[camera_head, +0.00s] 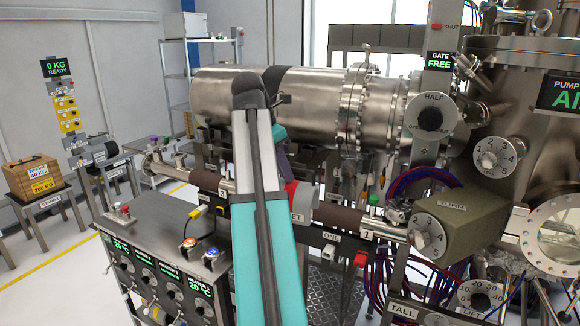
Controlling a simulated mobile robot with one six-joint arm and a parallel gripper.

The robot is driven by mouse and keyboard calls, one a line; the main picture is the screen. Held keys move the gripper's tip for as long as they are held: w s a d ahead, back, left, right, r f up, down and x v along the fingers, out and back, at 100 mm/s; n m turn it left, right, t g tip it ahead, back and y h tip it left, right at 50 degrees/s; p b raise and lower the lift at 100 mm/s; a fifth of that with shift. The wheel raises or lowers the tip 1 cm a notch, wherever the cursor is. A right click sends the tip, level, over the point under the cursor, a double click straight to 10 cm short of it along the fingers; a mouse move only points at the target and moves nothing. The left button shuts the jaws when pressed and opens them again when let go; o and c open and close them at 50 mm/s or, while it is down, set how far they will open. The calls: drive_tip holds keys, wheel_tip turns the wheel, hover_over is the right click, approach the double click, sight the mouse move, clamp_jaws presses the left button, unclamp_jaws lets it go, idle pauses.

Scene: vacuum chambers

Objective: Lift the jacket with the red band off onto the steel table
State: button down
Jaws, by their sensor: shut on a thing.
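A short grey jacket with a red band (302,198) sits in the pipe line at the middle of the view, partly hidden by my arm. It looks to be still around the pipe. My gripper (286,173) is low behind my arm, at the jacket's left side; its fingers are mostly hidden. It is shut on what looks like this jacket. Brown sleeves lie on the pipe to the left (206,181) and right (340,217). Small steel-topped tables stand at the left; I cannot tell which is the steel table.
A large steel cylinder (225,98) runs above the pipe. A control cabinet (155,218) stands at front left and a green-grey box with a dial (462,222) at right. Cables hang below the pipe.

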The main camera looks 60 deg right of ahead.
idle(0.7)
drive_tip(key=w+a+f+b, duration=0.2)
drive_tip(key=w+a+f, duration=0.75)
drive_tip(key=w, duration=0.25)
drive_tip(key=w+a+f+b, duration=0.2)
drive_tip(key=w+a+f, duration=0.6)
drive_tip(key=w+a, duration=0.3)
drive_tip(key=w+a+f+b, duration=0.1)
drive_tip(key=w+a+f, duration=0.1)
drive_tip(key=a+f, duration=0.4)
drive_tip(key=w+a+f, duration=0.3)
drive_tip(key=a+f, duration=0.3)
drive_tip(key=a, duration=0.8)
drive_tip(key=w+a+f+m+b, duration=0.1)
drive_tip(key=w+a+f, duration=0.1)
drive_tip(key=a+f, duration=0.4)
drive_tip(key=a, duration=0.4)
drive_tip(key=shift+w+a+b, duration=0.2)
drive_tip(key=shift+a+b, duration=0.15)
drive_tip(key=shift+s, duration=0.1)
